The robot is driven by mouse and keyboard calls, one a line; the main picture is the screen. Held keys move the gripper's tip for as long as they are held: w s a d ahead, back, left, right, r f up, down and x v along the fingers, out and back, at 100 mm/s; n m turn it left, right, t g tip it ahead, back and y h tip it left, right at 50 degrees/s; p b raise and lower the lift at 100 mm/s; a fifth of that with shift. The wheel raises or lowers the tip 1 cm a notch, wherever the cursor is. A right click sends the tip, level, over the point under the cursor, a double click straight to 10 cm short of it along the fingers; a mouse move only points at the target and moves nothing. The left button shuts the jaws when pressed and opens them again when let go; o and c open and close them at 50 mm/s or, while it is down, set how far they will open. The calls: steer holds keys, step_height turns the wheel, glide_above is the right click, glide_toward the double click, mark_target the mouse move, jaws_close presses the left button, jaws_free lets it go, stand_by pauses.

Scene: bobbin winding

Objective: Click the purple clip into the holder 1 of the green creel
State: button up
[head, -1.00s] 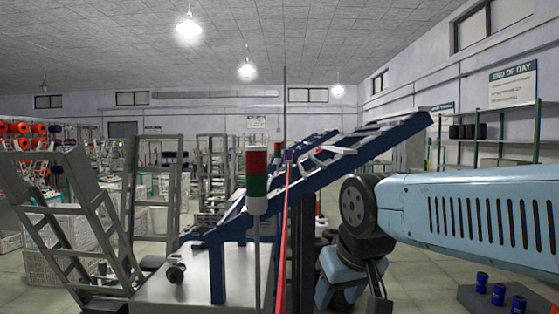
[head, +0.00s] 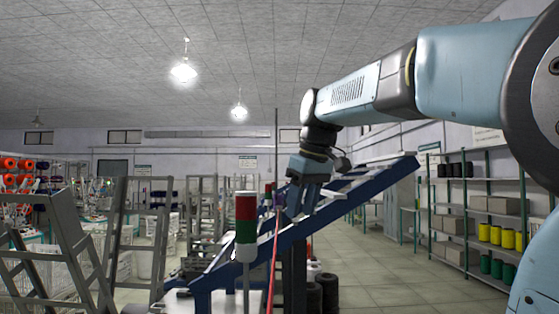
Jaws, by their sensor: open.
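A small purple piece (head: 279,199), which looks like the clip, shows at the upper end of a red strand (head: 273,262), beside the blue sloped frame. My gripper (head: 296,208) points down just right of the purple piece, over the frame's upper side. Its fingers look open and empty, and a gap shows between them and the purple piece. I cannot tell the depth between them. I cannot make out a green creel or its holder 1 here; the nearest frame (head: 372,183) is blue with grey rungs.
A red and green signal lamp (head: 246,225) on a pole stands in front of the frame. Grey metal racks (head: 60,245) stand at left. Shelves with yellow and green spools (head: 495,236) stand at right. Open floor (head: 390,275) lies between frame and shelves.

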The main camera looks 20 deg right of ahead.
mark_target(278, 202)
steer(key=w+r+n+g, duration=0.2)
steer(key=w+r+n, duration=0.3)
steer(key=w+r, duration=0.6)
steer(key=shift+y, duration=0.4)
steer(key=shift+d+x, duration=0.2)
steer(key=shift+x, duration=2.05)
steer(key=shift+d+x, duration=0.2)
steer(key=shift+x, duration=2.05)
steer(key=shift+f, duration=0.1)
steer(key=shift+c, duration=0.2)
jaws_close()
steer(key=shift+w+a+v, duration=0.1)
steer(key=shift+a+v, duration=0.05)
steer(key=shift+v, duration=0.6)
steer(key=shift+w+a+v, duration=0.1)
steer(key=shift+a+v, duration=0.05)
steer(key=shift+v, duration=0.55)
steer(key=shift+w+a+v, duration=0.1)
steer(key=shift+v, duration=0.65)
steer(key=shift+w, duration=0.1)
